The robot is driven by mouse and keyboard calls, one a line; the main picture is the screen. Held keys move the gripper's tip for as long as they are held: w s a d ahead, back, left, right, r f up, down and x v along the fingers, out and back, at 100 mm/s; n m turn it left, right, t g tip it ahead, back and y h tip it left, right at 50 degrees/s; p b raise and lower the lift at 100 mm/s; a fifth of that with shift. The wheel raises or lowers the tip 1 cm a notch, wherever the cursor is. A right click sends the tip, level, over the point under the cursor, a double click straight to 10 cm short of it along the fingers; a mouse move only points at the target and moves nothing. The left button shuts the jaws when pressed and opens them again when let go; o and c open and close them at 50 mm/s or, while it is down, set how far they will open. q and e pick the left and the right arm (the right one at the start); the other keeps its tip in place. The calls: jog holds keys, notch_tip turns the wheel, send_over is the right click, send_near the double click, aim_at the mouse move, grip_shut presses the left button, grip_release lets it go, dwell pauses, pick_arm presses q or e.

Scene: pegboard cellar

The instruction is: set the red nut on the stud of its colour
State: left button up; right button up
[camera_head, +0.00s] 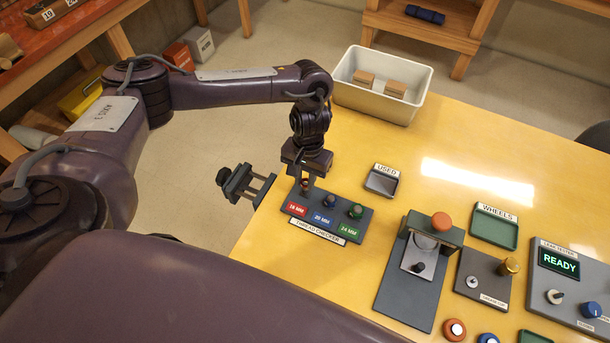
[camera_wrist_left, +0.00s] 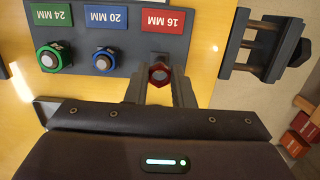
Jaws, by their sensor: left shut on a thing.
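The red nut (camera_wrist_left: 160,75) is between the fingertips of my left gripper (camera_wrist_left: 160,88), which is shut on it. In the head view my left gripper (camera_head: 306,184) points down at the red 16 MM end of the thread checker (camera_head: 333,220). The nut is over or at the red stud's place. The stud itself is hidden, so I cannot tell whether the nut is around it or above it. The blue stud (camera_wrist_left: 103,61) and green stud (camera_wrist_left: 52,57) stand beside it, behind their 20 MM and 24 MM labels. My right gripper is not in view.
A vise-like clamp (camera_head: 246,185) sticks out at the table's left edge, close to the checker. The USED tray (camera_head: 382,182) is to the right. A white bin (camera_head: 347,93) with blocks stands at the back. A press fixture (camera_head: 420,270) is at front right.

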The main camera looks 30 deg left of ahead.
aim_at(305, 186)
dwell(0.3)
pick_arm(q)
jog(key=shift+f, duration=0.45)
jog(key=shift+f, duration=0.45)
dwell(0.5)
jog(key=shift+f, duration=0.75)
dwell(0.6)
jog(key=shift+f+p, duration=0.2)
jog(key=shift+p, duration=0.1)
dwell(0.5)
jog(key=o, duration=1.3)
jog(key=shift+r, duration=0.1)
